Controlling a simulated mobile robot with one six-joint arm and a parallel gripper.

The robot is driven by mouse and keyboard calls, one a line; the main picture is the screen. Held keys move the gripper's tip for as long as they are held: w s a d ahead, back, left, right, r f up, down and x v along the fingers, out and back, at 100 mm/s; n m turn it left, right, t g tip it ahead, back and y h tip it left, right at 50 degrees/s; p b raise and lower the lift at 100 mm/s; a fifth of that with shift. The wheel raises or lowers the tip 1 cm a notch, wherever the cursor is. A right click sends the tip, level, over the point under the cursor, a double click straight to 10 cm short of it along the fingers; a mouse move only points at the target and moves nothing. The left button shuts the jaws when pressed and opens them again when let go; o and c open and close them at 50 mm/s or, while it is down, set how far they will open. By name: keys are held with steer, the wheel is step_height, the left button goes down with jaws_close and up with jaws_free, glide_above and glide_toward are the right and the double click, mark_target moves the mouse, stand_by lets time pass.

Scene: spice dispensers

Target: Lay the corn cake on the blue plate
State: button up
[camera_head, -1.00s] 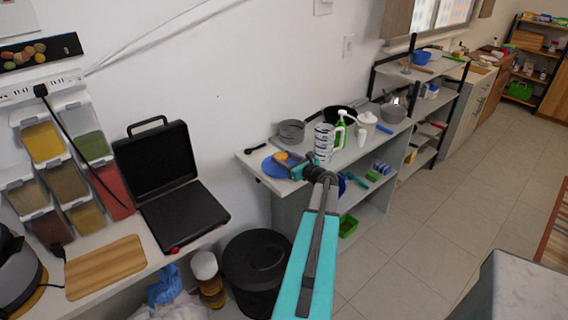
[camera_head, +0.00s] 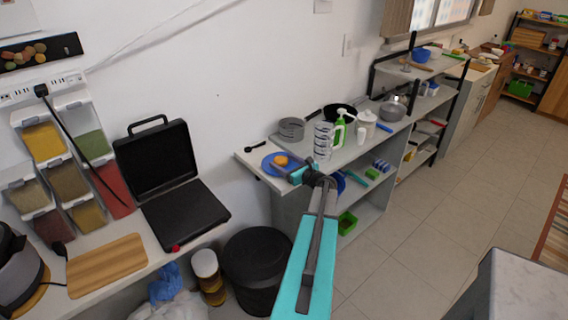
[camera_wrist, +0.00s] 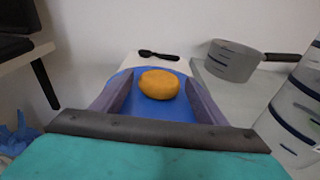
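The round orange-yellow corn cake (camera_wrist: 158,84) sits on the blue plate (camera_wrist: 140,112) in the wrist view, and it shows in the head view (camera_head: 281,160) over the right part of the plate (camera_head: 268,168). My gripper (camera_wrist: 160,80) has its two grey-purple fingers on either side of the cake, with a gap visible at each side. It is open and still close around the cake. The gripper also shows in the head view (camera_head: 286,166), at the plate's right edge. The cake's underside is hidden.
A black spoon (camera_wrist: 158,55) lies behind the plate. A grey pan (camera_wrist: 232,62) stands to the right, with a clear striped measuring jug (camera_wrist: 298,110) nearer. A green-and-white pump bottle (camera_head: 341,128) stands behind the jug. The shelf's left edge is close to the plate.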

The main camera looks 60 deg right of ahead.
steer(key=shift+r, duration=0.15)
steer(key=shift+r, duration=0.1)
steer(key=shift+v, duration=0.8)
steer(key=b+v, duration=0.3)
steer(key=v, duration=0.7)
steer(key=shift+s, duration=0.2)
steer(key=shift+s+a, duration=0.1)
